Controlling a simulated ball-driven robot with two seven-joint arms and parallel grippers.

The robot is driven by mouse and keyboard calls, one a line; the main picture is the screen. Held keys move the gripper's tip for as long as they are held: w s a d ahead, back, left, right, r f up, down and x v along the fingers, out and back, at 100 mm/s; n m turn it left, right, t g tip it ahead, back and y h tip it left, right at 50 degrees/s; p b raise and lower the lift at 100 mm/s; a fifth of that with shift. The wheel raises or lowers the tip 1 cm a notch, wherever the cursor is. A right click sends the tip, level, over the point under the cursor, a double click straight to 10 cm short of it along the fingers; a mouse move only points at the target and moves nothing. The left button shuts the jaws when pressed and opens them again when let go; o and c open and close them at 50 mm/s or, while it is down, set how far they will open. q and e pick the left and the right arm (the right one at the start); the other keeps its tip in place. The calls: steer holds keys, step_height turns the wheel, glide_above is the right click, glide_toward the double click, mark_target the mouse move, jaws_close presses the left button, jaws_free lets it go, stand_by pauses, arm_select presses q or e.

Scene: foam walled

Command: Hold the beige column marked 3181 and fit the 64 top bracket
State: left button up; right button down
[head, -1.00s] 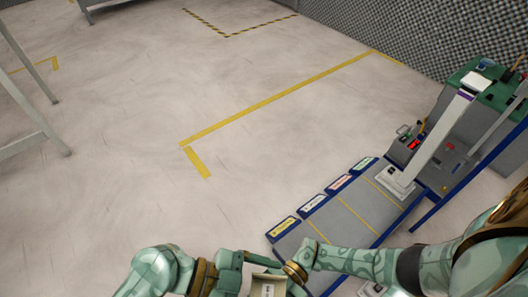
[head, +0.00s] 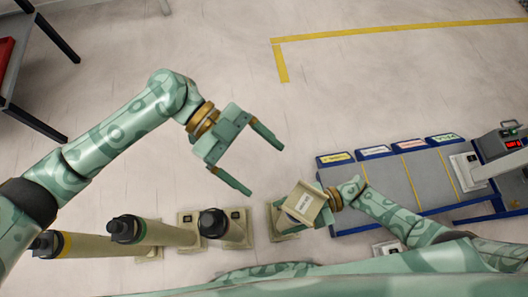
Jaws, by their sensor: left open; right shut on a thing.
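A beige column (head: 306,199) with a small white label stands right of the middle in the head view, seen steeply from above over a beige base plate (head: 281,233). The label is too small to read. My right gripper (head: 331,198) comes in from the right and is shut on the column near its top. My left gripper (head: 266,170) is open and empty, up and left of the column, its two fingers apart and pointing right and down. I cannot pick out the 64 top bracket.
Several beige posts with dark tops stand left of the column; one (head: 222,227) is nearest. A grey bench (head: 395,190) with blue edging and coloured labels lies right, with a device (head: 505,142) at its end. A dark-framed table (head: 40,122) is upper left. Floor above is clear.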

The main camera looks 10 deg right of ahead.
steer(key=shift+c, duration=1.9)
jaws_free()
